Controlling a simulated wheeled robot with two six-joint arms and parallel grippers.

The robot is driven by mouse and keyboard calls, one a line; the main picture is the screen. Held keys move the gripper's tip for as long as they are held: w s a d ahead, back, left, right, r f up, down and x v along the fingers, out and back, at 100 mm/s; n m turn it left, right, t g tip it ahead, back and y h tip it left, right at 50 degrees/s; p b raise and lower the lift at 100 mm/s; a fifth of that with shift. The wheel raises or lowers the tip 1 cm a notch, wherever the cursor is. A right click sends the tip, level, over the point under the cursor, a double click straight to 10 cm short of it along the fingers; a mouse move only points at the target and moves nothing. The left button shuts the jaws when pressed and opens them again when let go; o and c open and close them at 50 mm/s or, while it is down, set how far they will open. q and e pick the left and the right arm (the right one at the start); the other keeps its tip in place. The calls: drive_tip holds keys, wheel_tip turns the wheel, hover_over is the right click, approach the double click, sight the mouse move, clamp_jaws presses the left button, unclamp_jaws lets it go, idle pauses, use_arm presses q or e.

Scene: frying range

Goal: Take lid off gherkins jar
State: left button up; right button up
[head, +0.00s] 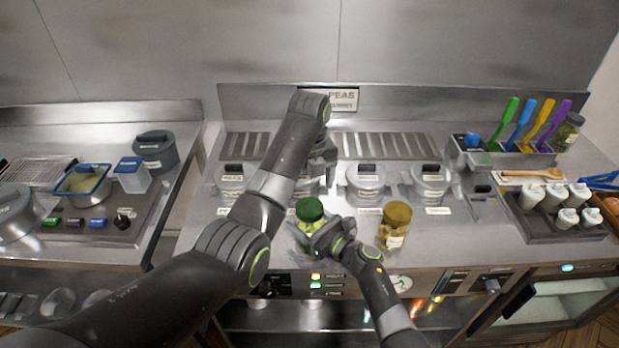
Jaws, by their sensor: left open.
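Two lidded jars stand near the counter's front edge: a jar with a green lid (310,209) and green contents, and a jar with a gold-brown lid (397,213) and yellowish contents. Their labels are too small to read, so I cannot tell which is the gherkins jar. Both lids are on. My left gripper (322,172) is open, behind and above the green-lidded jar, partly hidden by its own arm. My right gripper (325,237) is close beside the green-lidded jar's right side; its fingers are unclear and I cannot tell whether they touch the jar.
Several lidded pots (365,183) stand in a row behind the jars. A rack with coloured-handled utensils (500,157), another jar (570,128) and a tray of white shakers (548,232) are at the right. A blue-rimmed basket (82,183) is at the left.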

sight(309, 207)
use_arm(q)
wheel_tip(309, 207, down, 6)
drive_tip(key=shift+f, duration=0.1)
idle(0.4)
